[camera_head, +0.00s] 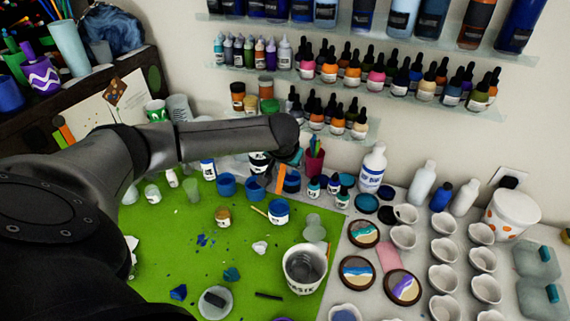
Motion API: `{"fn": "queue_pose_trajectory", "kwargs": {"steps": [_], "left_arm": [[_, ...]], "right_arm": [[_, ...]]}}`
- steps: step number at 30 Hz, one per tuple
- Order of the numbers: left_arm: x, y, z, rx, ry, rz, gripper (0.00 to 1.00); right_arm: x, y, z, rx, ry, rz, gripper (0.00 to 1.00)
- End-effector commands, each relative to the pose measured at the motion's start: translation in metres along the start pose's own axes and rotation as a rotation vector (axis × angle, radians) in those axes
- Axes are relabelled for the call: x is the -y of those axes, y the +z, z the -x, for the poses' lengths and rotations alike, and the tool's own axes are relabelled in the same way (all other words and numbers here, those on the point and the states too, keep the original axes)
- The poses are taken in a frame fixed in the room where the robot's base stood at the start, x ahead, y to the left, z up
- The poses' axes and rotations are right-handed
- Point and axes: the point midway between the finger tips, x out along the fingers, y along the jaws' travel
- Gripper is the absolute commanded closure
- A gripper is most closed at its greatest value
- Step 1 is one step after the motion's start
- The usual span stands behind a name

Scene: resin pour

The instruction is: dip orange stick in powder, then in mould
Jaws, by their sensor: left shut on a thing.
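My left arm comes in from the left, and its gripper (291,160) is at the back of the green mat. It is shut on an orange stick (281,179), which points downward beside the blue pots. Much of the fingers is hidden by the arm's end. Blue pots (226,185) stand near the stick, and a blue jar with a white label (278,212) stands just in front of it. I cannot tell which container holds the powder. White mould-like cups (403,237) stand in rows at the right. My right gripper is not in view.
A green mat (185,255) covers the table's left part. A white waste bucket (304,268) stands at its right edge. A red cup of sticks (314,160) and a white bottle (373,168) stand behind. Round painted coasters (356,271) lie between mat and cups.

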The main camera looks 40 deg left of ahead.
Motion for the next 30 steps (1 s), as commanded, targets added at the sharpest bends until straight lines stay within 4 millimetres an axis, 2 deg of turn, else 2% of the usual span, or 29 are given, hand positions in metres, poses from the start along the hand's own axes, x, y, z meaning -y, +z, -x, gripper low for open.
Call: {"fn": "queue_pose_trajectory", "kwargs": {"steps": [16, 30], "left_arm": [[-0.014, 0.024, -0.036, -0.001, 0.000, 0.000, 1.00], [-0.014, 0.038, -0.070, 0.001, 0.000, 0.001, 1.00]], "right_arm": [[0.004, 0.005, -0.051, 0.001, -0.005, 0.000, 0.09], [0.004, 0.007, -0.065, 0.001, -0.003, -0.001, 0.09]]}}
